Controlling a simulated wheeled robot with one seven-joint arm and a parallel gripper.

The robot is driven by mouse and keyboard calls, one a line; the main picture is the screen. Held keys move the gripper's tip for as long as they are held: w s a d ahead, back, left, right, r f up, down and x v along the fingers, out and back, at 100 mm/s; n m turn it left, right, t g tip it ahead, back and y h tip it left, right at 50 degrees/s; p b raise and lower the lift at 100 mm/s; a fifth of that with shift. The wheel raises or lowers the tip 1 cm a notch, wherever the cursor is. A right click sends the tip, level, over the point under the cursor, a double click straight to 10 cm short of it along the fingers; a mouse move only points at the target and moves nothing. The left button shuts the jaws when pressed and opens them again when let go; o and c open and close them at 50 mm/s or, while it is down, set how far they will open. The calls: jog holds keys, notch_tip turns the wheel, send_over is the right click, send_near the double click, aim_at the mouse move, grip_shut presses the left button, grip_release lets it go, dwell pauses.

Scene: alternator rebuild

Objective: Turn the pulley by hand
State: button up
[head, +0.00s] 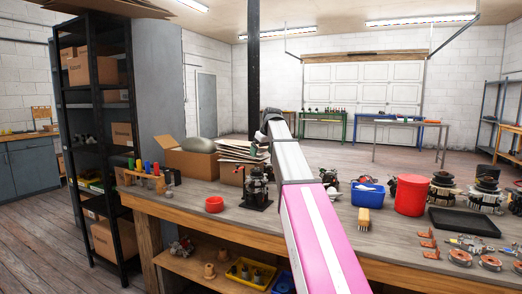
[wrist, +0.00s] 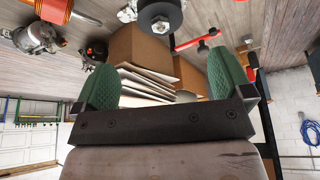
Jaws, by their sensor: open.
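An alternator (head: 257,190) stands upright on a dark base plate on the workbench, just left of my arm in the head view. In the wrist view, a dark round pulley with a pale hub (wrist: 160,18) shows at the top edge, partly cut off. My gripper (wrist: 164,80) is open, its two green padded fingers wide apart with nothing between them. The pulley lies beyond the fingertips and apart from them. My gripper's fingers cannot be made out in the head view.
The workbench (head: 190,205) also holds a red ring (head: 214,204), a cardboard box (head: 188,160), stacked cardboard sheets (head: 240,149), a blue bin (head: 368,194), a red canister (head: 410,195) and a black tray (head: 463,222). The bench front left of my arm is mostly clear.

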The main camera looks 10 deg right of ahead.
aim_at(257, 168)
jog(key=x, duration=1)
jog(key=shift+f, duration=0.3)
jog(key=c, duration=1.2)
jog(key=n, duration=0.3)
jog(key=shift+w+g+y, duration=0.15)
jog(key=shift+g+y, duration=0.25)
jog(key=shift+n+y, duration=0.4)
jog(key=shift+n, duration=0.7)
jog(key=shift+d+g, duration=0.1)
jog(key=shift+g, duration=0.2)
jog(key=shift+w+n+g, duration=0.1)
jog(key=shift+n+g, duration=0.2)
jog(key=shift+n, duration=0.7)
jog(key=n+g, duration=0.1)
jog(key=n, duration=0.2)
jog(key=shift+y, duration=0.4)
